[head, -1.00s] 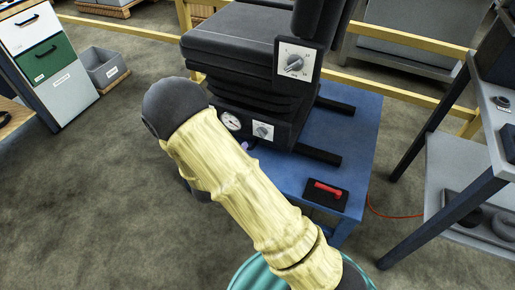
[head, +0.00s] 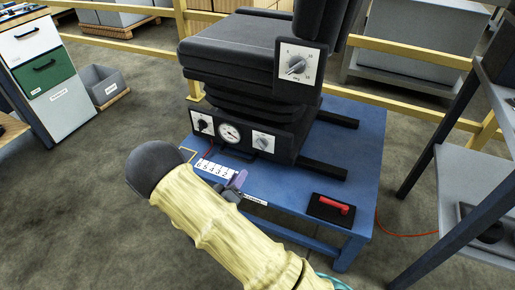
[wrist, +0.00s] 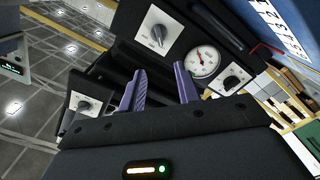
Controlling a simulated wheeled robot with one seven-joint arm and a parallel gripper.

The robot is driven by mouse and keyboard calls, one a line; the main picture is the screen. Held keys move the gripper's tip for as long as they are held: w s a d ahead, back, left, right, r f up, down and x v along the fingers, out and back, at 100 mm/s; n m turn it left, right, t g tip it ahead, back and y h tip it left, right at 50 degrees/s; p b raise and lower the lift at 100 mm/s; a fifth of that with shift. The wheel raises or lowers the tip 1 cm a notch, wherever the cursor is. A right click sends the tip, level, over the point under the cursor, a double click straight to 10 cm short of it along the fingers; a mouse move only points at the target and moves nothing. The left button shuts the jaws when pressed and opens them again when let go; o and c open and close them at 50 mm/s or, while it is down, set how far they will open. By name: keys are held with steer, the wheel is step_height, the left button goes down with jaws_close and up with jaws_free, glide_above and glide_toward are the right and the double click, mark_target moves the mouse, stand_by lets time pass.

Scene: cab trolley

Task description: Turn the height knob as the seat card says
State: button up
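The black seat (head: 235,45) has a front panel with a dark left knob (head: 202,124), a round gauge (head: 230,133) and a grey right knob (head: 263,141). A larger grey knob (head: 295,65) sits on the seat's side panel. Labels are too small to tell which knob sets height. A white number strip (head: 213,170), possibly the seat card, lies on the blue platform (head: 350,135). My gripper (wrist: 160,88) is open and empty, its purple fingers apart. In the wrist view the grey right knob (wrist: 159,35) lies beyond the fingertips, untouched.
A black plate with a red handle (head: 331,208) lies on the platform's right side. A grey shelf rack (head: 470,180) stands at the right. A drawer cabinet (head: 50,75) and grey bin (head: 102,85) stand at the left. Yellow rails run behind the seat.

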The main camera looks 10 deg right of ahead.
mark_target(259, 145)
steer(key=b+x, duration=0.5)
steer(key=x, duration=0.9)
steer(key=shift+w+d+f, duration=0.2)
steer(key=shift+w+d+r, duration=0.1)
steer(key=shift+w+d, duration=0.3)
steer(key=shift+w, duration=0.15)
jaws_close()
